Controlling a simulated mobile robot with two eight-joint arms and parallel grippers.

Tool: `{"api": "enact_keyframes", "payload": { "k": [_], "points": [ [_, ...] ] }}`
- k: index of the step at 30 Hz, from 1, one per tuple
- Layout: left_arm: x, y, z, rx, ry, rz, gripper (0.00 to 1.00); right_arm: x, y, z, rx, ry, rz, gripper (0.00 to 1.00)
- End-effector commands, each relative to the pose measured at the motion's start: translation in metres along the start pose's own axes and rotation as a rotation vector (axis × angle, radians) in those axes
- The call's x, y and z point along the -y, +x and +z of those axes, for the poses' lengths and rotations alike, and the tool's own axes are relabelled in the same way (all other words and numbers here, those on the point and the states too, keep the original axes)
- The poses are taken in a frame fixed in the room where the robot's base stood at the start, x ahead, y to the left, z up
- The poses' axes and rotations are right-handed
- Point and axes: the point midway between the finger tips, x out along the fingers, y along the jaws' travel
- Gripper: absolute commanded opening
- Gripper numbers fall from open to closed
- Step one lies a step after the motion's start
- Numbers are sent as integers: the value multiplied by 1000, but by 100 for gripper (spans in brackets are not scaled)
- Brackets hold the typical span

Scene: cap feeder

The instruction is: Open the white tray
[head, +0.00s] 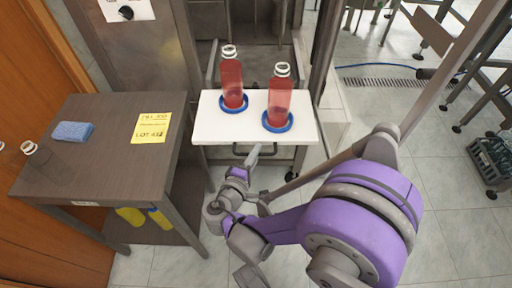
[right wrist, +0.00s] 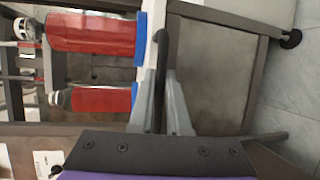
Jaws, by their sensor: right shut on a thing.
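The white tray (head: 210,128) sticks out from the metal machine frame. Two red bottles (head: 231,84) (head: 280,98) with white necks stand upright on it in blue rings. A dark handle (right wrist: 162,50) sits at the tray's front. My right gripper (head: 252,158) is at the front edge of the tray. In the right wrist view, my right gripper's grey fingers (right wrist: 163,100) are shut on the handle, one on each side. My left gripper is in neither view.
A dark side table (head: 95,150) stands left of the tray, with a blue sponge (head: 72,131), a yellow note (head: 151,127) and clear bottles (head: 36,153). A crate (head: 490,162) of bottles is at the far right.

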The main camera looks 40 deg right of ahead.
Motion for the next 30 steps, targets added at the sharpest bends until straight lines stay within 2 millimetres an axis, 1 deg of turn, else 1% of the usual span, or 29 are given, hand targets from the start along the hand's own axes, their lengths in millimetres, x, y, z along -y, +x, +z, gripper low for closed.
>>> {"api": "enact_keyframes", "payload": {
  "k": [12, 13, 14, 15, 24, 26, 29, 30],
  "points": [
    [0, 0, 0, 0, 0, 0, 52, 0, -2, 1, 1, 0, 1, 0],
    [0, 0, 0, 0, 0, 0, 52, 0, -2, 1, 1, 0, 1, 20],
    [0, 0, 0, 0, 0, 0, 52, 0, -2, 1, 1, 0, 1, 26],
    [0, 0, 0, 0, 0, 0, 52, 0, -2, 1, 0, 0, 1, 27],
    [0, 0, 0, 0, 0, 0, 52, 0, -4, 0, -1, 0, 0, 27],
    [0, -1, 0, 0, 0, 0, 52, 0, -8, 0, -3, 0, 0, 27],
    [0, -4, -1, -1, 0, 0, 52, 0, -21, -1, -6, 0, -1, 27],
    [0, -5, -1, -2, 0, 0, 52, 0, -28, 0, -6, 0, 0, 27]
  ]
}}
